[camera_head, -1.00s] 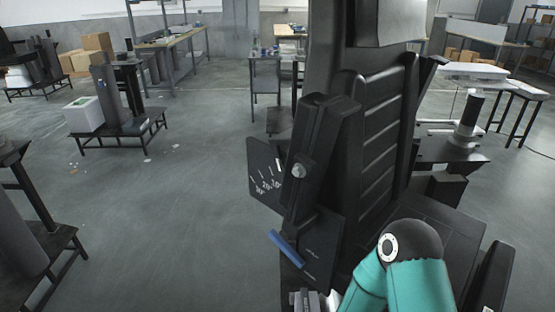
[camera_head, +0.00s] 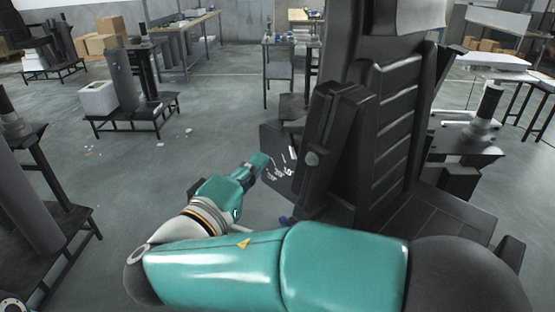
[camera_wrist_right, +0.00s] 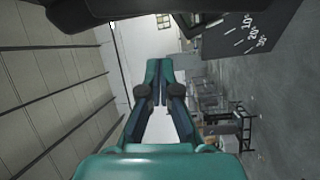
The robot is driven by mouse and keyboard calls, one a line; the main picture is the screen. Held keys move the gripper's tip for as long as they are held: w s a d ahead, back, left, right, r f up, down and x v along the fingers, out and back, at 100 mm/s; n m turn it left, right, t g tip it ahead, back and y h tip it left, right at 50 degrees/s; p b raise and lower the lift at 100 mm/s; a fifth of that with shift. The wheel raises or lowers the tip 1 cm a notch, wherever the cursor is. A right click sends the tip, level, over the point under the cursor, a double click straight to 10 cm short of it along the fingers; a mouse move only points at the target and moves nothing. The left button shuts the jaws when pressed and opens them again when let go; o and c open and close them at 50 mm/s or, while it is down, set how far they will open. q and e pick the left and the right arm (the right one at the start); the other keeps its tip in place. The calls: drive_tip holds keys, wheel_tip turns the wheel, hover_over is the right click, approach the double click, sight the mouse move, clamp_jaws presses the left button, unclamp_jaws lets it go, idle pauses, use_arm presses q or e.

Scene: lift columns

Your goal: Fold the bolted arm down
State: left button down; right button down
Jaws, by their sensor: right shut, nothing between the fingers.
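The bolted arm (camera_head: 335,140) is a black bar on the left side of the tall black column, standing nearly upright with a slight tilt. Its round grey bolt (camera_head: 312,158) faces me. Behind it sits a dark angle plate (camera_head: 277,148) with white degree marks, which also shows in the right wrist view (camera_wrist_right: 245,33). A small piece of the blue handle (camera_head: 285,220) shows above my teal right arm, which hides the rest. My right gripper (camera_head: 262,160) is shut and empty, in front of the plate and left of the bolt; its fingertips (camera_wrist_right: 158,68) meet in the wrist view. My left gripper is out of view.
The black column (camera_head: 385,110) with its ribbed face fills the right middle. Open grey floor (camera_head: 130,210) lies to the left. Stands, a white box (camera_head: 97,98) and cardboard boxes (camera_head: 105,40) are farther off.

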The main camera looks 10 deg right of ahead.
sight(325, 167)
drive_tip(key=w+d+p, duration=0.1)
drive_tip(key=d, duration=0.1)
drive_tip(key=w+d+p, duration=0.2)
drive_tip(key=d, duration=0.1)
drive_tip(key=w+d+p, duration=0.1)
drive_tip(key=d, duration=0.2)
drive_tip(key=shift+w+r, duration=0.15)
drive_tip(key=shift+w, duration=0.05)
drive_tip(key=shift+s+d+f, duration=0.2)
drive_tip(key=shift+s+d, duration=0.05)
drive_tip(key=shift+s, duration=0.05)
